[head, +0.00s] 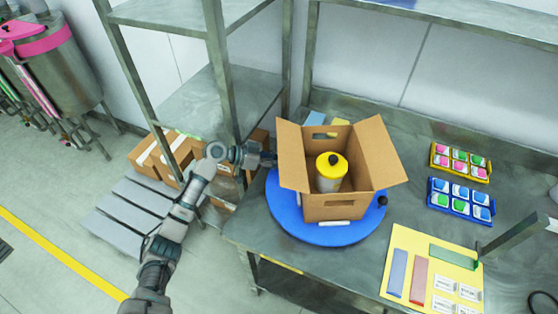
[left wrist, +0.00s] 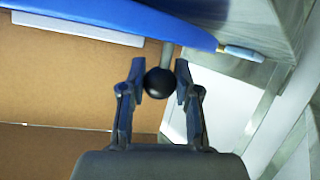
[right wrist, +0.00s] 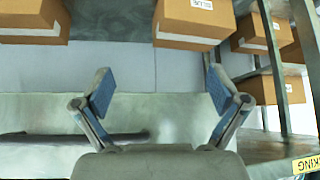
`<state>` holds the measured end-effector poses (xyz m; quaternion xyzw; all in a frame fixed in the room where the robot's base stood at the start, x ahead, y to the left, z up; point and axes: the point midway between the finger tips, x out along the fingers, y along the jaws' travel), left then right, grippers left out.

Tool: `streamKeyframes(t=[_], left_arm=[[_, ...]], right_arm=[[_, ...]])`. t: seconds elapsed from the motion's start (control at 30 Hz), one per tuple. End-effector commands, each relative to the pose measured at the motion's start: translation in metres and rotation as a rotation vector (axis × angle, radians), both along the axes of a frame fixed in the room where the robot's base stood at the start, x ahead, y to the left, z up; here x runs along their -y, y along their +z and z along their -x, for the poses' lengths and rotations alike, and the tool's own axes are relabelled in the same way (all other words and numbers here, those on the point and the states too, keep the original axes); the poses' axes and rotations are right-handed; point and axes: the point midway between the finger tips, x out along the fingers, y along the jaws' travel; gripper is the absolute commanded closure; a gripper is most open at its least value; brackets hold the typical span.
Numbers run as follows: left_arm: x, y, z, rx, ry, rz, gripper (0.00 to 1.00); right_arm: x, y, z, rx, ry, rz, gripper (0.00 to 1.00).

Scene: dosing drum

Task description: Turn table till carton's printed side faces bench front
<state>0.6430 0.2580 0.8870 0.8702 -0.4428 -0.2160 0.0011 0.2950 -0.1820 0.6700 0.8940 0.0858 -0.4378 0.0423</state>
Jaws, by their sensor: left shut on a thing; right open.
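The open brown carton (head: 335,207) stands on the blue turntable (head: 290,222) with its flaps spread. A yellow-capped bottle (head: 330,170) is inside it. My left gripper (head: 268,158) is at the turntable's left edge. In the left wrist view my left gripper (left wrist: 160,68) is shut on a black ball knob (left wrist: 160,83) on a short post. Another black knob (head: 383,200) is at the turntable's right edge. My right gripper (right wrist: 155,88) is open and empty, outside the head view.
A yellow tray (head: 460,162) and a blue tray (head: 461,200) of coloured items lie on the bench to the right. A yellow board (head: 402,240) lies at the front right. A shelf post (head: 219,70) stands near my left arm. Brown boxes (right wrist: 195,22) show in the right wrist view.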

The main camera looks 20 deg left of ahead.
Motion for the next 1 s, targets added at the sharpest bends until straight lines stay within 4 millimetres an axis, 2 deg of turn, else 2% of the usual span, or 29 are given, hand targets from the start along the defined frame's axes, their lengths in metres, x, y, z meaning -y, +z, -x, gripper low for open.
streamKeyframes(t=[0.17,0.2,0.27,0.57,0.67,1.0], left_arm=[[0.001,-0.001,0.000,-0.002,-0.002,-0.001,1.00],[0.001,-0.001,0.000,-0.002,-0.002,-0.001,0.59],[0.001,-0.001,0.000,-0.001,-0.002,0.000,0.44],[0.000,0.000,0.000,0.000,-0.001,0.001,0.43],[-0.001,0.007,0.000,0.002,-0.001,0.000,0.43],[-0.001,0.072,-0.001,0.004,-0.002,0.000,0.43]], right_arm=[[-0.001,0.000,-0.001,0.000,0.000,-0.001,0.03],[-0.001,0.000,-0.001,0.000,0.000,-0.001,0.03],[-0.001,0.000,-0.001,0.000,0.000,-0.001,0.03],[-0.001,0.000,0.000,-0.001,0.000,-0.001,0.03],[0.000,0.000,0.001,0.001,0.000,-0.002,0.03],[-0.001,0.001,0.001,0.001,0.000,-0.002,0.03]])
